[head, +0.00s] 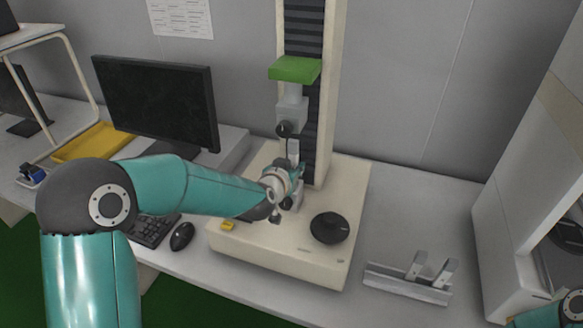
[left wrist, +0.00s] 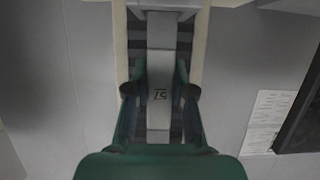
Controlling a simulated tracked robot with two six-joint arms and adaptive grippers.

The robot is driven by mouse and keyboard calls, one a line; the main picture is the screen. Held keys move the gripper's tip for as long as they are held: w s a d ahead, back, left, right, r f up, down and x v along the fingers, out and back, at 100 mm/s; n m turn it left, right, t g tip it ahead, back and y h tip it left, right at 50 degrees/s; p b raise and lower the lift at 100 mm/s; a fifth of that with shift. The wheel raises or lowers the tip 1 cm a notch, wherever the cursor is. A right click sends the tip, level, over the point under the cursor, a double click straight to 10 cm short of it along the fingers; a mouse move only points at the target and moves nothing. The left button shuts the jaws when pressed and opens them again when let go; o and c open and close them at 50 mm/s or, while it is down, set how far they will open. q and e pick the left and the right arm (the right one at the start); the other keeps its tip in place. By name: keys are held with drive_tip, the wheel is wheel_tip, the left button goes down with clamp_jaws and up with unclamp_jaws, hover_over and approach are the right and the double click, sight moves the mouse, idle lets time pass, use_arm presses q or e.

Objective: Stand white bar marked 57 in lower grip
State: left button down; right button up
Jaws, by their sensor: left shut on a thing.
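The white bar marked 57 (left wrist: 160,118) is between the two fingers of my left gripper (left wrist: 160,90) in the left wrist view, its number upside down there. My left gripper (head: 294,178) is shut on it in front of the tester column, and the bar (head: 293,150) stands about upright. The lower grip (head: 291,203) is just below, partly hidden by my gripper; I cannot tell whether the bar's lower end is inside it. The upper grip (head: 285,128) hangs above. My right gripper is not in view; only part of that arm shows at the lower right.
A monitor (head: 158,103), keyboard (head: 152,231) and mouse (head: 182,236) are left. A green crosshead (head: 295,69) is above.

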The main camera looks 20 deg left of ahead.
use_arm(q)
drive_tip(key=shift+f, duration=0.15)
drive_tip(key=shift+f+b, duration=1.15)
drive_tip(key=shift+b, duration=0.1)
drive_tip(key=shift+f, duration=0.1)
drive_tip(key=c, duration=0.9)
unclamp_jaws()
drive_tip(key=shift+s, duration=0.1)
